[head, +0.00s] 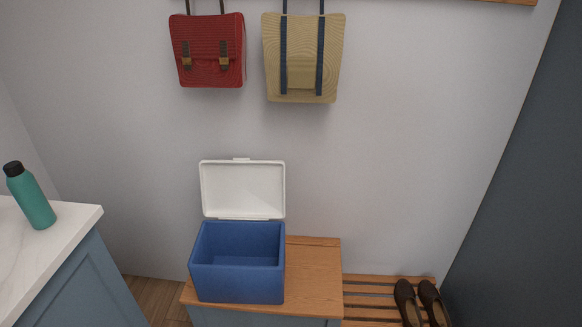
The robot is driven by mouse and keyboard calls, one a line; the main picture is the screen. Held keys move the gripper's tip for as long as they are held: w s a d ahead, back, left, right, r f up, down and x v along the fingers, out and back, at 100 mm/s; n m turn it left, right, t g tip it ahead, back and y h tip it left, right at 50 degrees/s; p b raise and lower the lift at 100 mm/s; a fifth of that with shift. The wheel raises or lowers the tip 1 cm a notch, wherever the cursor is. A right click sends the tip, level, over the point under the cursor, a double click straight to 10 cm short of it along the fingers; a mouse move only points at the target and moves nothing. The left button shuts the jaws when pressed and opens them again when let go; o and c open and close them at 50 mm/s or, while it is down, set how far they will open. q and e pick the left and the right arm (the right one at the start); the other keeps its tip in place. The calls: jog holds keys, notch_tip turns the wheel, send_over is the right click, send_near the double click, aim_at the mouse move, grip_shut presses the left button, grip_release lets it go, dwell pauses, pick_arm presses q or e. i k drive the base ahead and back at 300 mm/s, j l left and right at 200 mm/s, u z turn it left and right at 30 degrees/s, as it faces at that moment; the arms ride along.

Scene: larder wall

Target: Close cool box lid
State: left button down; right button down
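The cool box (237,282) is blue and stands on a wooden bench top, seen in the head view below the middle. Its white lid (243,190) is open and stands upright at the back of the box, with its inner side facing me. The inside of the box shows and looks empty. Neither of my grippers shows in the head view, so nothing is seen touching the box or the lid.
The wooden bench top (313,276) has free room right of the box. A slatted rack (370,301) with dark shoes (407,302) is at right. A green bottle (32,197) stands on the white counter (75,218) at left. A red bag (208,52) and a beige bag (303,60) hang above.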

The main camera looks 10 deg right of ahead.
aim_at(236, 188)
jog(key=i, duration=0.85)
